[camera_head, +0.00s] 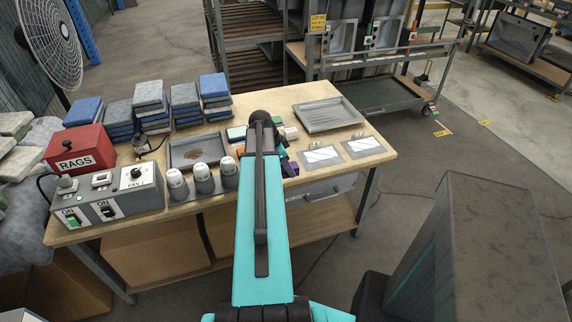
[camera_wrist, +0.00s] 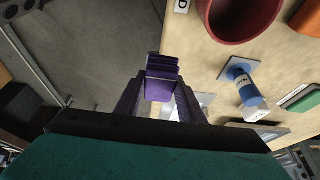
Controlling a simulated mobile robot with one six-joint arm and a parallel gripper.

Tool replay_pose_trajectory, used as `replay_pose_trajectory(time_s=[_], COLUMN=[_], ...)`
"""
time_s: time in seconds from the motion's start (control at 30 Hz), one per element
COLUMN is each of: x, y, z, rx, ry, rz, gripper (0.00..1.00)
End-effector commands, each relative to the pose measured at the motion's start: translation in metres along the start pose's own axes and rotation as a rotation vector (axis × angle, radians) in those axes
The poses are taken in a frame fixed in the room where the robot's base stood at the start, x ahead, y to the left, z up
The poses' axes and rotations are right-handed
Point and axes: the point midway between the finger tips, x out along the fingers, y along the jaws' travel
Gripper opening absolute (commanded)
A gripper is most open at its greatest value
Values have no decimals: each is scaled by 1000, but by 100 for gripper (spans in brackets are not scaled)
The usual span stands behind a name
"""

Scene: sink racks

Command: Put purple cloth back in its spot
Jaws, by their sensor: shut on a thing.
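The purple cloth (camera_wrist: 162,86) is a small folded piece between the fingertips of my gripper (camera_wrist: 160,96) in the wrist view. My gripper is shut on it. In that view the cloth shows against the grey floor and the wooden table's edge. In the head view my arm hides most of the gripper. A small purple patch (camera_head: 291,168) shows just right of my arm over the workbench (camera_head: 384,153), and I cannot tell whether it is the cloth. The cloth's own spot cannot be made out.
Grey trays lie left (camera_head: 181,151) and right (camera_head: 328,115) of my arm. White-topped jars (camera_head: 202,178), a control box (camera_head: 108,196), a red RAGS box (camera_head: 79,149) and stacked cloths (camera_head: 149,98) fill the bench's left side. The wrist view shows a red round container (camera_wrist: 238,30) and a blue-and-clear bottle (camera_wrist: 246,90).

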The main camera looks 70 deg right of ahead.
Motion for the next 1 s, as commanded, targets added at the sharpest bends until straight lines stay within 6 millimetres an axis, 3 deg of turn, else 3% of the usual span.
replay_pose_trajectory(time_s=[0.3, 1.0], x=[4, 6], y=[-32, -47], z=[-4, -5], rx=[0, -1], ry=[0, 0], rz=[0, 0], gripper=[14, 14])
